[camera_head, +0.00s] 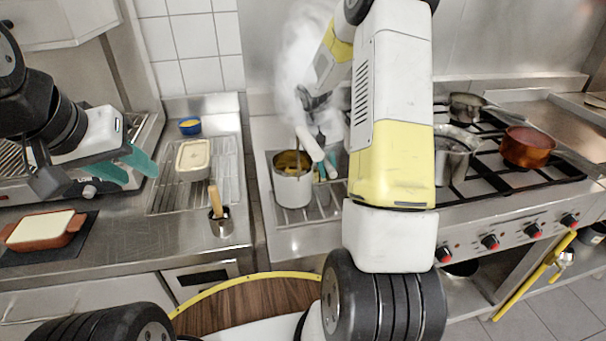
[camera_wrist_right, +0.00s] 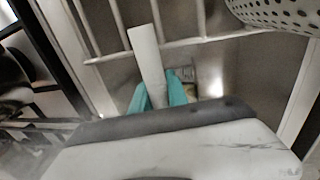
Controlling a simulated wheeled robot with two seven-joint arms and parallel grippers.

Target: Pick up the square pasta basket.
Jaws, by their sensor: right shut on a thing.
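My right gripper (camera_wrist_right: 160,97) shows its teal fingers shut on a pale flat bar (camera_wrist_right: 148,52), which looks like a basket handle. In the head view my right gripper (camera_head: 322,174) is small and partly hidden, over the steel cooker well, beside a white round container (camera_head: 292,187) with yellowish contents. I cannot make out the body of the square pasta basket. A white perforated basket (camera_wrist_right: 275,12) shows in the wrist view's top right corner. My left gripper (camera_head: 138,172) is at the left, with its teal fingers apart and empty, left of the wire rack.
A wire rack (camera_head: 225,165) holds a pale rectangular dish (camera_head: 193,158). A stove with a copper pot (camera_head: 526,147) and a steel pot (camera_head: 451,160) stands right of my right arm. Steam rises behind the white container. A terracotta dish (camera_head: 44,230) sits at the far left.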

